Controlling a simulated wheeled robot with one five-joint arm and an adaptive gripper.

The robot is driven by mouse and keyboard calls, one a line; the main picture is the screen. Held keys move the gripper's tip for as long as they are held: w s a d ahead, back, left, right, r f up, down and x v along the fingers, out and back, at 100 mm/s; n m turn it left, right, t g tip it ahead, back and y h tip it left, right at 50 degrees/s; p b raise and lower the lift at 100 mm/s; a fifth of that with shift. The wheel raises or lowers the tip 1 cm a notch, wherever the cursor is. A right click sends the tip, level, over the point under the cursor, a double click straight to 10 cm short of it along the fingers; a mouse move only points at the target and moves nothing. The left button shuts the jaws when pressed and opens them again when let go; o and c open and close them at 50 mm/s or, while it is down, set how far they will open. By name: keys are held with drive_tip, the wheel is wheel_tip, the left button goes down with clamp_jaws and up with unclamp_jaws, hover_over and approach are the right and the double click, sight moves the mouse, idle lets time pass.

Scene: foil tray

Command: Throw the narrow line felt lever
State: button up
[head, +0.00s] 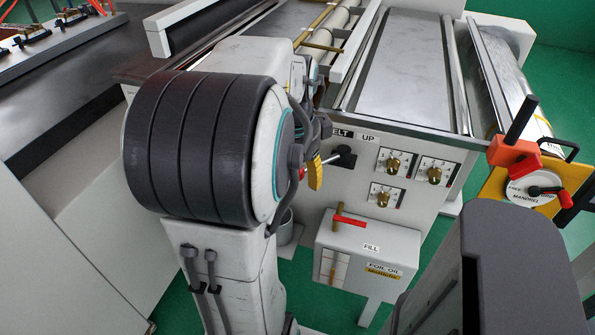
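A machine panel carries a label reading "ELT UP" (354,136), its left end hidden behind my arm. My gripper (317,158) is seen from the side, just left of the black knob, with a yellow part toward the panel. My own large dark arm joint hides much of it. I cannot tell whether it touches the lever or how its fingers stand.
Three brass dials (393,163) sit right of the lever. Below, a foil oil box (367,252) bears a red-handled valve (349,219). At right is a yellow mandrel plate (520,188) with an orange block and red handle.

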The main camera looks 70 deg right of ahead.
drive_tip(key=shift+c, duration=0.3)
clamp_jaws()
idle(0.5)
